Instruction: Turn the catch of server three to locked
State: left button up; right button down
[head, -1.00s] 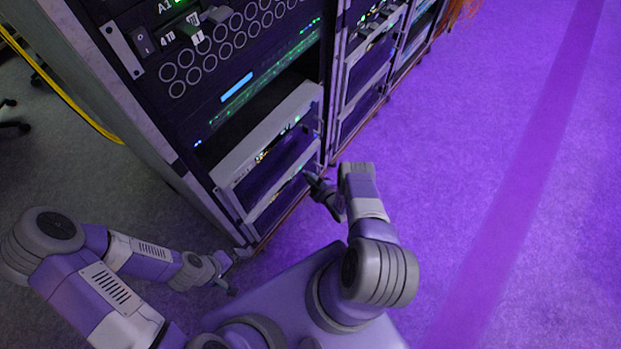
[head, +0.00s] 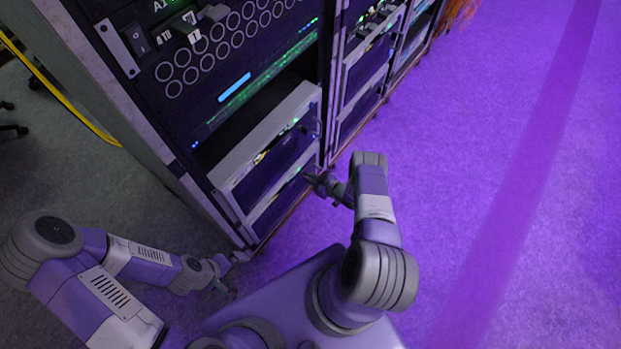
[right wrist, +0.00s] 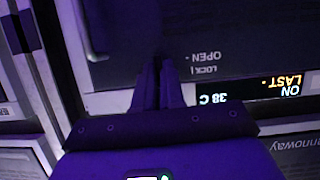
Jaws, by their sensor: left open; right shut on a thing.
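My right gripper (head: 312,178) is at the right edge of the lowest server front (head: 282,198) in the near rack. In the right wrist view its fingers (right wrist: 158,80) are close together, shut on the catch, which is mostly hidden between and behind them. The upside-down words OPEN (right wrist: 206,56) and LOCK (right wrist: 209,70) stand just right of the fingertips. I cannot tell which mark the catch points at. No server number is readable. My left gripper (head: 230,274) is open and empty, low near the rack's front left foot.
A lit display (right wrist: 250,92) reads ON, LAST and 38 C upside down. Above the lowest server is another pale server front (head: 270,150). More racks (head: 370,60) stand behind to the right. A yellow cable (head: 60,95) runs at the left. The purple floor at right is clear.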

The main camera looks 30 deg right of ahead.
jog(key=shift+y, duration=0.3)
dwell(0.4)
jog(key=c, duration=1.2)
grip_release()
jog(key=shift+c, duration=0.2)
jog(key=p+v, duration=0.2)
jog(key=v, duration=0.5)
jog(key=shift+s+r+p, duration=0.15)
jog(key=shift+s+p, duration=0.05)
jog(key=shift+p, duration=0.15)
jog(key=shift+r, duration=0.1)
